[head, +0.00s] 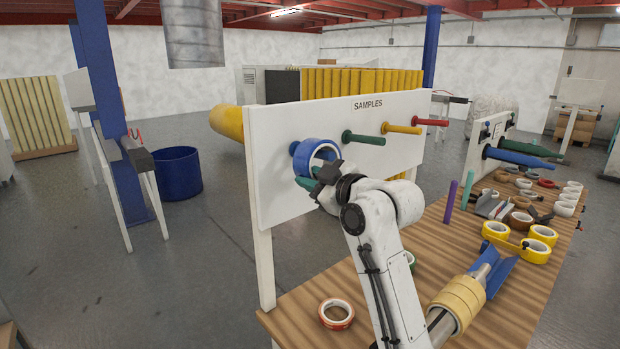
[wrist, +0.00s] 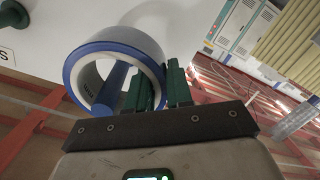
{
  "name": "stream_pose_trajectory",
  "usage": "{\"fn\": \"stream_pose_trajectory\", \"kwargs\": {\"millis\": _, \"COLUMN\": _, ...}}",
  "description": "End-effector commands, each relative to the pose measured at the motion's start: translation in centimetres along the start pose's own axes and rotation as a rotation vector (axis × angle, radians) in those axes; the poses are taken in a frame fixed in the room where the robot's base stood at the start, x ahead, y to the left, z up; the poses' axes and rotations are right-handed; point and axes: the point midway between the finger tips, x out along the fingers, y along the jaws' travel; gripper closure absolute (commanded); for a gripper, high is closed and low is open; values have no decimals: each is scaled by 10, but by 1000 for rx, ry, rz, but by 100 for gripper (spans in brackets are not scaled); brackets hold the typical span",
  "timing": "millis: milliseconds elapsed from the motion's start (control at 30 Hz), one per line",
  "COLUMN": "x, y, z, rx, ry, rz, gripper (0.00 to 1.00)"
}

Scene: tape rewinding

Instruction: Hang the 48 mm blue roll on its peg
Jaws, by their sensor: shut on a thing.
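The blue roll (head: 317,150) is a short ring with a blue outside and a white core, held upright on edge in front of the white SAMPLES board. It also shows in the wrist view (wrist: 152,48). My gripper (head: 316,182) is shut on its wall; in the wrist view the green fingers (wrist: 161,80) sit one inside the ring and one outside. A blue peg (wrist: 117,82) shows in the roll's opening and appears to run through it. In the head view the peg's round base (head: 293,148) shows left of the roll, and the roll hides most of its length.
The SAMPLES board (head: 268,195) also carries a green peg (head: 365,139), a yellow peg (head: 403,129) and a red peg (head: 431,122), all empty. An orange-edged roll (head: 336,313) lies on the wooden table below. Several rolls and tools crowd the table's right side.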

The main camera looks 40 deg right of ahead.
Motion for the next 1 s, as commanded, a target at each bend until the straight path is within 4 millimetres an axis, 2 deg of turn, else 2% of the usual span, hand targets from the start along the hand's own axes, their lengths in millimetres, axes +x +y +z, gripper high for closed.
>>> {"fn": "stream_pose_trajectory", "kwargs": {"millis": 267, "x": 1, "y": -4, "z": 10, "rx": -1, "ry": 0, "rz": 1, "gripper": 100}}
{"fn": "stream_pose_trajectory", "kwargs": {"millis": 300, "x": 1, "y": -3, "z": 9, "rx": -1, "ry": 1, "rz": 1, "gripper": 77}}
{"fn": "stream_pose_trajectory", "kwargs": {"millis": 600, "x": 1, "y": -3, "z": 9, "rx": 0, "ry": 0, "rz": 1, "gripper": 50}}
{"fn": "stream_pose_trajectory", "kwargs": {"millis": 867, "x": 0, "y": -4, "z": 10, "rx": 0, "ry": -1, "rz": 0, "gripper": 50}}
{"fn": "stream_pose_trajectory", "kwargs": {"millis": 1000, "x": -13, "y": -4, "z": 10, "rx": 0, "ry": 0, "rz": 2, "gripper": 50}}
